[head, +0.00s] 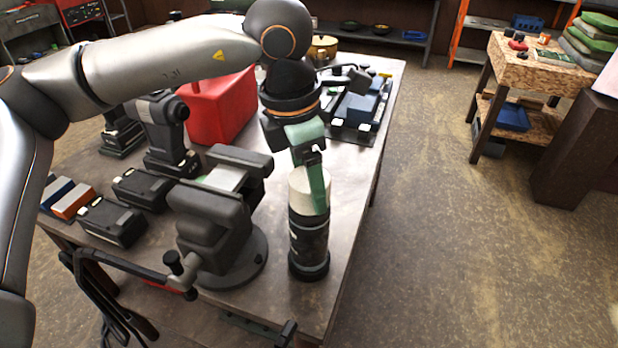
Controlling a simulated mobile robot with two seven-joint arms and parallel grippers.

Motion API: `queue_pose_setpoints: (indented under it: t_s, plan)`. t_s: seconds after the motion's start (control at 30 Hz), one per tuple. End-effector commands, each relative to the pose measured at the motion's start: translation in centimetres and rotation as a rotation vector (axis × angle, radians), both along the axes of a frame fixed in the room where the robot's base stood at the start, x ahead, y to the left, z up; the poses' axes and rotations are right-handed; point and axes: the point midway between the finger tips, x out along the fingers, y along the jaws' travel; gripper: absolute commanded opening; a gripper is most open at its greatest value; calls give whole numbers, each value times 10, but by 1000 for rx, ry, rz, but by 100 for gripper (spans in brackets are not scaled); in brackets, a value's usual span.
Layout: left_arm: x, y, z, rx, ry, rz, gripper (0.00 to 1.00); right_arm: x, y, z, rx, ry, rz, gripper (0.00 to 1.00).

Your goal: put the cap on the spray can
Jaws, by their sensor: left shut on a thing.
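The spray can (309,248) is dark and stands upright on the workbench, just right of the vise. The cap (301,190) is a cream-white cylinder directly above the can's top, in line with it. No clear gap shows between them, but I cannot tell whether the cap is seated. My left gripper (316,192) comes down from above with green fingers and is shut on the cap. The near finger covers part of the cap and its lower edge. My right gripper is not in view.
A grey vise (215,215) stands close left of the can. Battery packs (112,221), a cordless drill (160,130) and a red jerrycan (218,105) fill the left of the workbench (352,190). The bench's right edge is near the can, with open floor beyond.

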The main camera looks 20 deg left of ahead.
Motion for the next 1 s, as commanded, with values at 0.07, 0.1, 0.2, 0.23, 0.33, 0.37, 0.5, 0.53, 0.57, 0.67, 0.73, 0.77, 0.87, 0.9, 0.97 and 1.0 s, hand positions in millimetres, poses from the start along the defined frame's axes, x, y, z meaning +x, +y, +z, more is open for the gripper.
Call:
queue_pose_setpoints:
  t_s: [0.07,0.1,0.2,0.23,0.33,0.37,0.5,0.53,0.57,0.67,0.73,0.77,0.87,0.9,0.97,1.0]
  plan:
    - [0,0,-3,0,0,0,23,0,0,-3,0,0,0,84]
    - [0,0,-4,0,0,0,23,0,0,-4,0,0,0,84]
    - [0,0,-4,0,0,0,78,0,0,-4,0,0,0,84]
    - [0,0,-3,0,0,0,81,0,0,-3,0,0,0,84]
    - [0,0,-4,0,0,0,87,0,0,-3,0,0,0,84]
    - [0,0,-4,0,0,0,87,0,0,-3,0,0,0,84]
    - [0,0,-3,0,0,0,87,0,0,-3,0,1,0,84]
    - [0,0,-3,0,0,0,87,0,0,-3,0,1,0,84]
    - [0,0,-2,0,0,0,87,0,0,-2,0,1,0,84]
    - [-1,1,5,0,0,0,87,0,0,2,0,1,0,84]
    - [-1,1,12,0,0,0,87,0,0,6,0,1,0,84]
    - [-1,2,14,-1,0,0,87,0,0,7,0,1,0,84]
    - [-2,2,22,-1,-1,0,87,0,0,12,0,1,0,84]
    - [-2,3,25,-1,-1,0,87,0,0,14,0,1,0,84]
    - [-3,4,30,0,0,0,87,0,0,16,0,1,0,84]
    - [-3,4,33,0,0,0,87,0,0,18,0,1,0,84]
